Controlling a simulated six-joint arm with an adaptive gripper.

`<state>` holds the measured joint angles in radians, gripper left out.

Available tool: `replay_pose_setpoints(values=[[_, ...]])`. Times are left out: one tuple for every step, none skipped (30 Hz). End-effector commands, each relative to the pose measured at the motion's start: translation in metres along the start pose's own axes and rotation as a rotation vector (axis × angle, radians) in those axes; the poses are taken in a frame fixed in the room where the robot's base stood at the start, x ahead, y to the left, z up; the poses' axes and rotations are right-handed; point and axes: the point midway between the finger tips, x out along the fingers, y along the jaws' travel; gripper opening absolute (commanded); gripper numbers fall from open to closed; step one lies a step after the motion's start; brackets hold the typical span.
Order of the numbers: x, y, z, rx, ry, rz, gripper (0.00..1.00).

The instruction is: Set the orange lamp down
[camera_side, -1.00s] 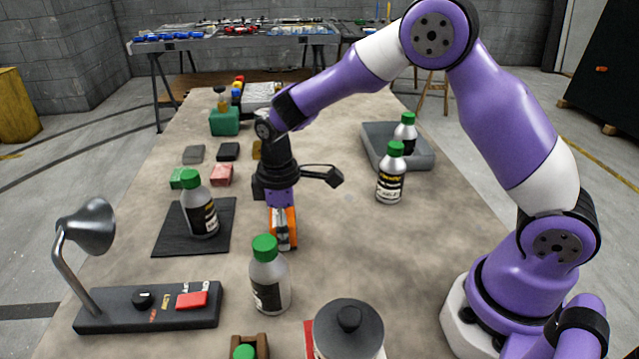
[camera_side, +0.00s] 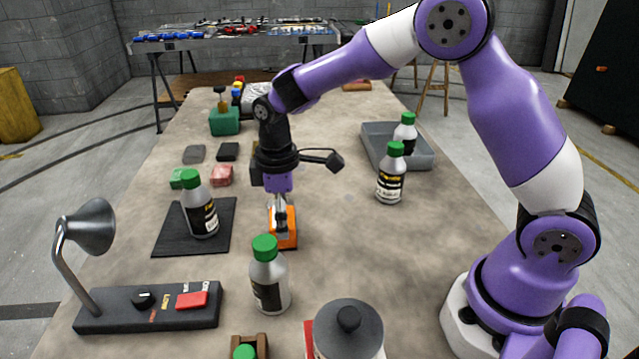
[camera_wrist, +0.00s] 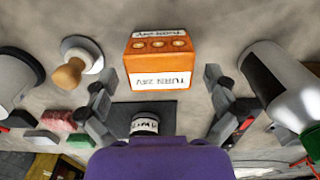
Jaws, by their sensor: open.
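The orange lamp (camera_side: 291,238) is a small orange box resting on the tabletop, left of the middle in the side view. In the wrist view the orange lamp (camera_wrist: 146,48) shows a white "TURN 24V" label and round marks on one face. My gripper (camera_side: 281,222) is just above the lamp, pointing down. In the wrist view my gripper (camera_wrist: 166,84) has its two fingers spread wide, with the lamp between and beyond the tips and clear gaps on both sides. The fingers partly cover the lamp in the side view.
A green-capped bottle (camera_side: 269,283) stands close in front of the lamp. Another bottle (camera_side: 200,212) stands on a dark mat (camera_side: 170,240) to the left. A control panel (camera_side: 120,318) is front left. The table's middle right is clear.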

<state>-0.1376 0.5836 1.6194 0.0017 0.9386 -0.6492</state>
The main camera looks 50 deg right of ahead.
Motion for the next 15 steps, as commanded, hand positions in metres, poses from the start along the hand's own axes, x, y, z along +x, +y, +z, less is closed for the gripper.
replay_pose_setpoints(values=[[-0.013, 0.001, -0.001, 0.000, 0.006, 0.005, 1.00], [-0.021, 0.001, -0.001, 0.000, 0.007, 0.005, 1.00], [-0.030, 0.001, -0.001, 0.000, 0.006, 0.005, 1.00], [-0.038, 0.001, -0.001, 0.000, 0.007, 0.006, 1.00], [-0.044, 0.001, -0.001, 0.000, 0.007, 0.006, 1.00], [-0.053, 0.001, -0.001, 0.000, 0.007, 0.005, 1.00], [-0.059, 0.001, -0.001, 0.000, 0.006, 0.005, 1.00], [-0.065, 0.000, -0.001, 0.000, 0.006, 0.005, 1.00], [-0.072, 0.001, -0.001, 0.000, 0.006, 0.005, 1.00], [-0.076, 0.001, -0.001, 0.000, 0.005, 0.005, 1.00], [-0.080, 0.001, -0.001, 0.000, 0.005, 0.004, 1.00], [-0.084, 0.000, 0.000, 0.000, 0.004, 0.003, 1.00], [-0.087, 0.000, 0.000, 0.000, 0.004, 0.004, 1.00], [-0.090, 0.000, 0.000, 0.003, 0.006, 0.005, 1.00], [-0.094, -0.001, 0.002, 0.011, 0.010, 0.008, 1.00]])
